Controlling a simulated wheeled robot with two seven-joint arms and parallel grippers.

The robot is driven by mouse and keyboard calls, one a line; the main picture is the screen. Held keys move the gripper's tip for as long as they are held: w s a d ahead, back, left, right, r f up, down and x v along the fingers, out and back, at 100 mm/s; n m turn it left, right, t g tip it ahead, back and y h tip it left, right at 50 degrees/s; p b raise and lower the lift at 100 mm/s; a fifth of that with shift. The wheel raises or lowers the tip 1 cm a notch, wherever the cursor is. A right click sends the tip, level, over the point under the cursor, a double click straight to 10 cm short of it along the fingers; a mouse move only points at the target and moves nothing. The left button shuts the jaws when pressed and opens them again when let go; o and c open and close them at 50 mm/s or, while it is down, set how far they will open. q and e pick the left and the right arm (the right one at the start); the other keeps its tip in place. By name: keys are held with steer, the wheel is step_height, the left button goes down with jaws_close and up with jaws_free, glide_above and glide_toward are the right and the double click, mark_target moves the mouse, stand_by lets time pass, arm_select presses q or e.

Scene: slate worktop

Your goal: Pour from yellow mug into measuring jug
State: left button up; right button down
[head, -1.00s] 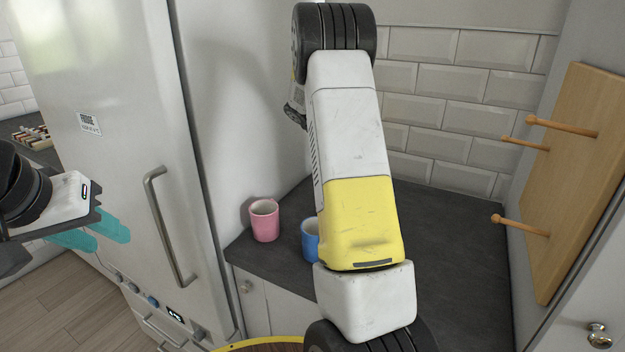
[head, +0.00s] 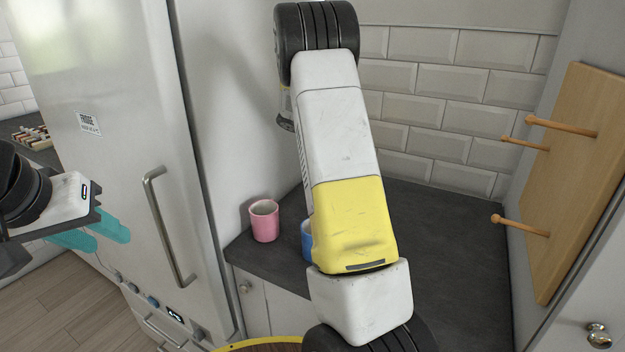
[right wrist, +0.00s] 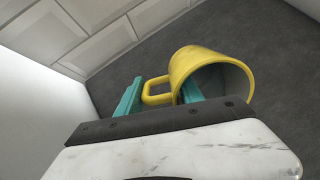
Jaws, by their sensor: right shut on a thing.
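The yellow mug (right wrist: 180,65) is in the right wrist view, with its open mouth turned toward the lower right of the picture. My right gripper (right wrist: 160,90) is shut on its handle, with one teal finger on the outer side of the handle and the other by the mug's wall. I cannot tell how far the mug is tilted or what is in it. In the head view my right arm hides this gripper and the mug. My left gripper (head: 88,234) is at the left by the fridge, open and empty. I see no measuring jug in either view.
A pink mug (head: 264,221) and a partly hidden blue mug (head: 306,240) stand on the slate worktop (head: 455,240). The fridge (head: 125,130) rises at the left. A wooden peg board (head: 580,180) with pegs sticking out is at the right. The worktop's right part looks clear.

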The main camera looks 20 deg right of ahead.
steer(key=shift+f+h, duration=0.15)
steer(key=shift+h, duration=0.65)
steer(key=shift+a+r+t+h, duration=0.1)
steer(key=shift+r+t+h, duration=0.3)
steer(key=shift+h, duration=0.45)
steer(key=shift+a+r+t+h, duration=0.1)
steer(key=shift+r+t+h, duration=0.3)
steer(key=shift+h, duration=0.45)
stand_by(1.2)
steer(key=shift+s+a+f+h, duration=0.15)
steer(key=shift+a+h, duration=0.2)
steer(key=shift+s+a+f+h, duration=0.1)
steer(key=shift+a+h, duration=0.25)
stand_by(0.8)
steer(key=shift+a+r+t+h, duration=0.15)
steer(key=shift+r+h, duration=0.35)
steer(key=shift+r, duration=0.1)
steer(key=shift+a+r+t+h, duration=0.1)
steer(key=shift+r+t+h, duration=0.05)
steer(key=shift+r+h, duration=0.4)
stand_by(0.4)
